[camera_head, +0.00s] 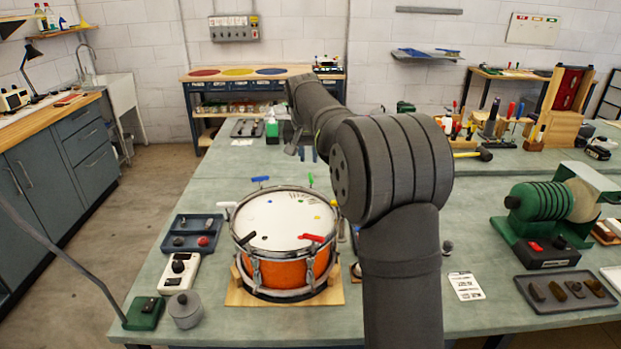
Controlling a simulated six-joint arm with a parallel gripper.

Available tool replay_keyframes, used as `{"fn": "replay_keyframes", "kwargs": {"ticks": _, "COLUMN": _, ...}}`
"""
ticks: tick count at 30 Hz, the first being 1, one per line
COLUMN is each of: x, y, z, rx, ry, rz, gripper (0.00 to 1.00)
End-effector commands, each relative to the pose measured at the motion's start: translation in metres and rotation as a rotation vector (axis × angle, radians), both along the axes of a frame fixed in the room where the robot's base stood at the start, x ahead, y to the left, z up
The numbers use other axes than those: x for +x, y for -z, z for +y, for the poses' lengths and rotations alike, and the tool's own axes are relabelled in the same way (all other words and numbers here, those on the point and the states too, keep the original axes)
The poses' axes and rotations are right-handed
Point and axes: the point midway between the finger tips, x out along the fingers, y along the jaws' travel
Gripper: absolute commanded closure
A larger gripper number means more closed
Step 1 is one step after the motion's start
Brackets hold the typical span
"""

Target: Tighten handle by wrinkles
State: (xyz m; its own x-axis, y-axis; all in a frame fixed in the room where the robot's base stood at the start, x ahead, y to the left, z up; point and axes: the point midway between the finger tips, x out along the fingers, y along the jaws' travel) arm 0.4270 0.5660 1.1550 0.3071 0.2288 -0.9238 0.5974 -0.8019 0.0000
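An orange drum (285,266) with a white head (275,215) and metal rims stands on a wooden base (238,296) at the bench's front. Coloured handles sit around its rim: blue (260,179) and green (311,180) at the back, white (227,205) at the left, red (311,238) at the front right. Small coloured dots mark the head; wrinkles are too fine to make out. My gripper (307,154) hangs behind and above the drum, apart from the handles. Its two small fingertips look apart, with nothing between them.
Left of the drum are a dark tray (191,245), a white switch box (179,272) and a grey pot (186,309). A green machine (540,212) and a tray of stones (566,291) stand at the right. The bench behind the drum is mostly clear.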

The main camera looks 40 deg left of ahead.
Motion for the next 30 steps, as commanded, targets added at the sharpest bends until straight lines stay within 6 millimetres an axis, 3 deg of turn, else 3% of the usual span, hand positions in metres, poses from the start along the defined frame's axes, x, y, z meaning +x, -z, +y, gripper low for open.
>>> {"fn": "replay_keyframes", "kwargs": {"ticks": 6, "x": 0.016, "y": 0.047, "z": 0.011, "rx": -0.003, "ry": 0.000, "rz": 0.002, "gripper": 0.80}}
{"fn": "replay_keyframes", "kwargs": {"ticks": 15, "x": 0.030, "y": 0.090, "z": 0.022, "rx": -0.001, "ry": 0.000, "rz": 0.000, "gripper": 0.80}}
{"fn": "replay_keyframes", "kwargs": {"ticks": 28, "x": 0.033, "y": 0.098, "z": 0.024, "rx": 0.001, "ry": 0.000, "rz": -0.002, "gripper": 0.80}}
{"fn": "replay_keyframes", "kwargs": {"ticks": 30, "x": 0.033, "y": 0.098, "z": 0.024, "rx": 0.001, "ry": 0.000, "rz": -0.002, "gripper": 0.94}}
